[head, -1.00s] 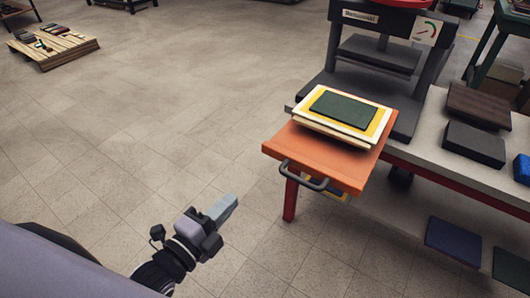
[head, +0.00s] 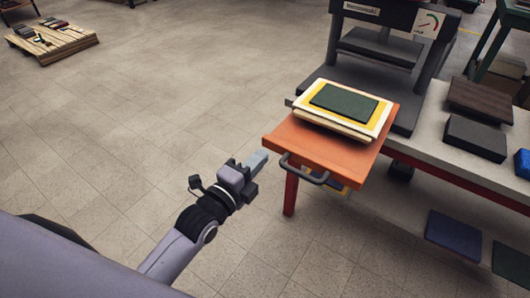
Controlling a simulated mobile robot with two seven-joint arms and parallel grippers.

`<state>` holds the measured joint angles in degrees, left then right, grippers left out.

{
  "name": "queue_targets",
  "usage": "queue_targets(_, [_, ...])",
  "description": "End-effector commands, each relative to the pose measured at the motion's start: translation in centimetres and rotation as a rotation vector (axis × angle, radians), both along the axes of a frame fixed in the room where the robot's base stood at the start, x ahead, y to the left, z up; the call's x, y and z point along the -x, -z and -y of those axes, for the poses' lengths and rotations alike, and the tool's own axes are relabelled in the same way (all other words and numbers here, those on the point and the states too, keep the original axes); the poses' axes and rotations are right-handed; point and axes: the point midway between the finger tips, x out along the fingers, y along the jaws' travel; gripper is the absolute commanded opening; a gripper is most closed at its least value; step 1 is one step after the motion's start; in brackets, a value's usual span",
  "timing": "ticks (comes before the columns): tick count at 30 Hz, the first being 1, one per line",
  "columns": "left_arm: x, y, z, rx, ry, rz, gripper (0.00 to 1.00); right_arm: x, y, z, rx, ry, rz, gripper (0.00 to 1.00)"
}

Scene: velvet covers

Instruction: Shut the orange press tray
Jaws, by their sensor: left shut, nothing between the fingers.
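The orange press tray (head: 311,148) sticks out from the front of the press, pulled out toward me. A dark curved handle (head: 305,172) is on its front edge. A stack of boards and covers lies on the tray, with a dark green cover (head: 344,102) on top. My left gripper (head: 259,159) is shut and empty, just left of the tray's front corner and the handle. It looks apart from the tray, though the depth gap is hard to tell. My right gripper is not in view.
The grey press (head: 424,76) stands behind the tray. Its bench (head: 432,133) runs right, carrying a dark brown block (head: 479,102) and a black block (head: 475,138). Blue and green covers lie on a lower level. A pallet (head: 50,45) stands far left. The floor left of the tray is clear.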

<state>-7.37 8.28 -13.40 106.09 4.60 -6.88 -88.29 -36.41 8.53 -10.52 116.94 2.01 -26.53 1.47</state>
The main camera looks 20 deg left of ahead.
Motion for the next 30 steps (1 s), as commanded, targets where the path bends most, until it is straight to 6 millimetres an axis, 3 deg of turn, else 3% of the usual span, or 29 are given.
queue_targets(6, [-2.3,0.0,0.6,0.001,0.000,0.000,0.00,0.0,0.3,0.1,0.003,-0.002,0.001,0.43])
queue_targets(23, [-3.0,0.0,0.8,0.000,0.000,0.000,0.00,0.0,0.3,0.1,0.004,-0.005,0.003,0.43])
queue_targets(30, [-5.0,0.0,1.3,0.000,0.000,0.002,0.00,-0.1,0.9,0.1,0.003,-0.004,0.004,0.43])
